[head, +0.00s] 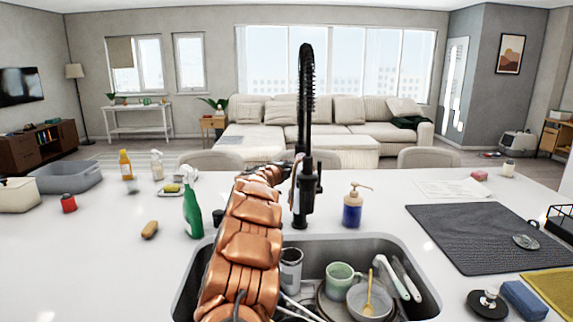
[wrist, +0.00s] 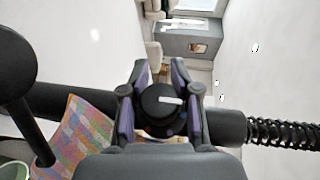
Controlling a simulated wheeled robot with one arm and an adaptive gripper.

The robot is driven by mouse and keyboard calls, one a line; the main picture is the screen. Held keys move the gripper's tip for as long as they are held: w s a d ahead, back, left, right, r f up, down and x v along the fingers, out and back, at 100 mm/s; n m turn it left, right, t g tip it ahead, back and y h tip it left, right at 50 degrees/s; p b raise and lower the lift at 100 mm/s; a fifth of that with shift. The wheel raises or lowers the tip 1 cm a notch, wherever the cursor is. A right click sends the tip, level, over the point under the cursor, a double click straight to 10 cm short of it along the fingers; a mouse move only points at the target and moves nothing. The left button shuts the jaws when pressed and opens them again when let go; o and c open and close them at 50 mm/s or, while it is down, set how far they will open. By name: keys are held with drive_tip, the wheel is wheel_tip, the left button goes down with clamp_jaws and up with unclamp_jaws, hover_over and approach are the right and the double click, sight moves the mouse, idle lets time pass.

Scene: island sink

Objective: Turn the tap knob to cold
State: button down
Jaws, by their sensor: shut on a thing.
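The black tap (head: 306,110) stands behind the sink, its tall spring neck upright. In the wrist view the tap body and its spring hose (wrist: 285,130) run sideways across the picture. The round black tap knob (wrist: 160,108) sits between the two fingers of my gripper (wrist: 160,90), with a white mark on its face pointing right in that view. My gripper is shut on the knob, one finger on each side. In the head view my copper-coloured arm reaches over the sink to the tap's left side, and the knob is hidden.
A green spray bottle (head: 192,205) stands left of my arm. A blue soap dispenser (head: 352,208) stands right of the tap. A patterned cloth (wrist: 85,135) shows in the wrist view.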

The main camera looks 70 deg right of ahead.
drive_tip(key=shift+f, duration=0.15)
drive_tip(key=c, duration=1)
unclamp_jaws()
drive_tip(key=shift+w, duration=0.1)
drive_tip(key=shift+a, duration=0.2)
drive_tip(key=shift+s+a+r, duration=0.2)
drive_tip(key=shift+a+r, duration=0.1)
drive_tip(key=shift+a, duration=0.25)
drive_tip(key=a+r, duration=0.1)
drive_tip(key=a, duration=0.9)
drive_tip(key=shift+a+r, duration=0.2)
drive_tip(key=shift+r, duration=0.15)
